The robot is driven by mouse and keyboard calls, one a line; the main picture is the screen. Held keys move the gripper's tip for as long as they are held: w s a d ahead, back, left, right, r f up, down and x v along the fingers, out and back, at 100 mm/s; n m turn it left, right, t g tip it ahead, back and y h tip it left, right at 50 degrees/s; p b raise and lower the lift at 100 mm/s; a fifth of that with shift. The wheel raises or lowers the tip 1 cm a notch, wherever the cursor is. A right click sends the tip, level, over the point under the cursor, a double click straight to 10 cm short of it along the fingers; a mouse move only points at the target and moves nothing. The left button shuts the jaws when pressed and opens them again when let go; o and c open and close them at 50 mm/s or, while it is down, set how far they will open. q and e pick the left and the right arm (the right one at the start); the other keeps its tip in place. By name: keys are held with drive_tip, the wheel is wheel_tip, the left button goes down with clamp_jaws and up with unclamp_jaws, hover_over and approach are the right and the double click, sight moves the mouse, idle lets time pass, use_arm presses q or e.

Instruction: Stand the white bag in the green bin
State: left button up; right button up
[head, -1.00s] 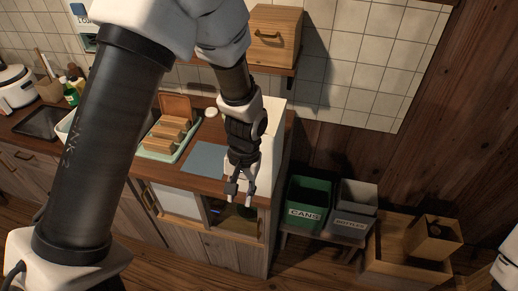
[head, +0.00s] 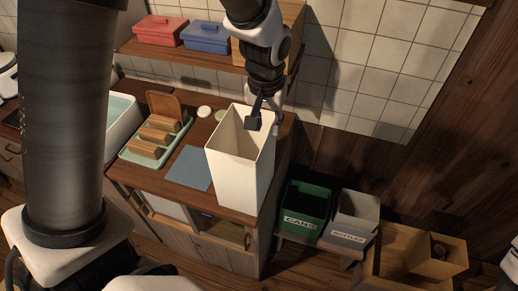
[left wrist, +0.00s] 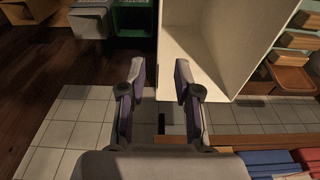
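The white bag (head: 240,185) is tall, open-topped and box-like. It stands upright on the wooden counter near its right end. My left gripper (head: 264,124) is at the bag's right rim in the head view. In the left wrist view the fingers (left wrist: 157,82) are spread, with the bag's side edge (left wrist: 220,40) between them: one finger over the opening, one outside. Contact cannot be told. The green bin (head: 305,208), labelled CANS, sits low to the right of the counter; part of it shows in the left wrist view (left wrist: 131,22). My right gripper is out of frame.
A grey bin (head: 350,222) stands right beside the green bin. Wooden boxes (head: 400,262) are farther right. A blue-grey mat (head: 190,168) and a green tray (head: 130,153) with wooden blocks lie left of the bag. A shelf (head: 185,57) with lidded boxes is above.

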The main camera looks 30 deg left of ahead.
use_arm(q)
drive_tip(key=shift+w+f, duration=0.25)
drive_tip(key=f+p, duration=0.1)
drive_tip(key=f, duration=0.1)
drive_tip(key=s+f+p, duration=0.1)
drive_tip(key=f, duration=0.1)
drive_tip(key=shift+d, duration=0.1)
drive_tip(key=f, duration=0.1)
drive_tip(key=w+f, duration=0.1)
drive_tip(key=f, duration=0.1)
drive_tip(key=shift+s+r, duration=0.1)
drive_tip(key=shift+s, duration=0.05)
clamp_jaws()
